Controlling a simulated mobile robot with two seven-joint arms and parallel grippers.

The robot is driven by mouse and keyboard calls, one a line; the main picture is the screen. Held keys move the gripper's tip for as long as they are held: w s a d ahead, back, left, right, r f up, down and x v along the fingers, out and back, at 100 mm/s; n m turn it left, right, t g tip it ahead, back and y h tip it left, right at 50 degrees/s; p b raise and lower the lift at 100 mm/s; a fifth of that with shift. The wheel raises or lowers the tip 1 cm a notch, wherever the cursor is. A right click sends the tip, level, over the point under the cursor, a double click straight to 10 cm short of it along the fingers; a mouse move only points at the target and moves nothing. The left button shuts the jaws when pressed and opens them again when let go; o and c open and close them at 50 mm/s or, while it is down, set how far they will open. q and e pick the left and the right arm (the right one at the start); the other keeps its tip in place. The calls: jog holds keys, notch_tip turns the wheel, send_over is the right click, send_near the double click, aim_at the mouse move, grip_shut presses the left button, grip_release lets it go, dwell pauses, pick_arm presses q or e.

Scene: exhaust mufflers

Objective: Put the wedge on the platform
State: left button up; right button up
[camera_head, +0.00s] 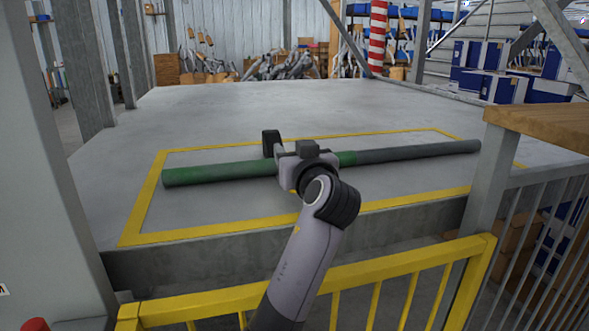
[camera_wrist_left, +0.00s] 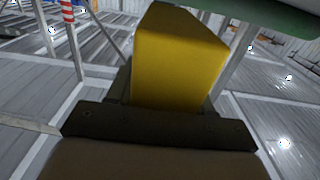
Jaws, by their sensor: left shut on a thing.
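A yellow block (camera_wrist_left: 178,60), which I take to be the wedge, fills the middle of the left wrist view, right against the dark gripper body. I do not make it out in the head view. My left gripper (camera_head: 276,147) reaches over the platform (camera_head: 240,115) and appears shut on this block. Its fingertips are small and partly hidden by my own wrist. The grey platform carries a painted yellow rectangle. A long green and grey pipe (camera_head: 220,172) lies across the rectangle, passing behind my wrist; its green part also shows in the left wrist view (camera_wrist_left: 275,15). My right gripper is out of view.
A yellow railing (camera_head: 400,265) stands in front of the platform. A grey post (camera_head: 50,180) rises at the left, and a wooden ledge (camera_head: 545,122) sits at the right. Heaped metal parts (camera_head: 285,66) and a red-white striped column (camera_head: 377,38) are behind. The platform's back is clear.

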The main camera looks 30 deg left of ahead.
pick_arm(q)
jog(key=shift+f, duration=1.7)
jog(key=shift+f, duration=0.15)
jog(key=o, duration=1.2)
